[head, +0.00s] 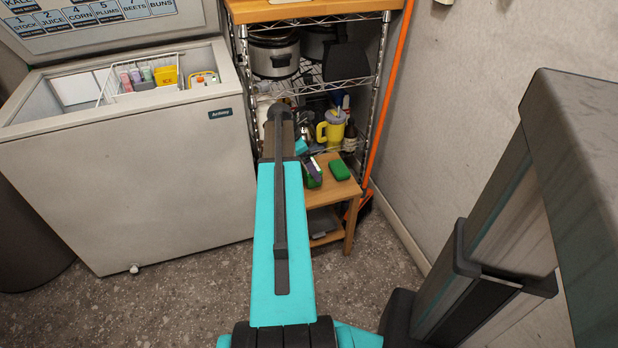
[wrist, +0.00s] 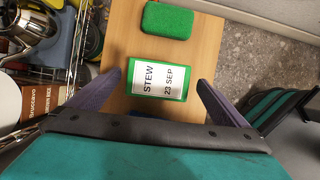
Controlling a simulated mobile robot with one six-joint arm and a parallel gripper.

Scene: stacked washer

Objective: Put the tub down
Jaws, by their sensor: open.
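The tub (wrist: 160,78) is green with a white label reading "STEW 23 SEP". It rests on the small wooden table (wrist: 118,30). In the wrist view my gripper (wrist: 157,82) is open, with one purple finger on each side of the tub and a gap visible on both sides. In the head view the tub (head: 313,180) shows only in part past my arm, near the table's left side. A green block like a sponge (wrist: 167,20) lies on the table beyond the tub; it also shows in the head view (head: 339,170).
An open chest freezer (head: 130,170) is on the left. An orange broom handle (head: 390,100) leans at the right by the wall. Speckled floor in front is clear.

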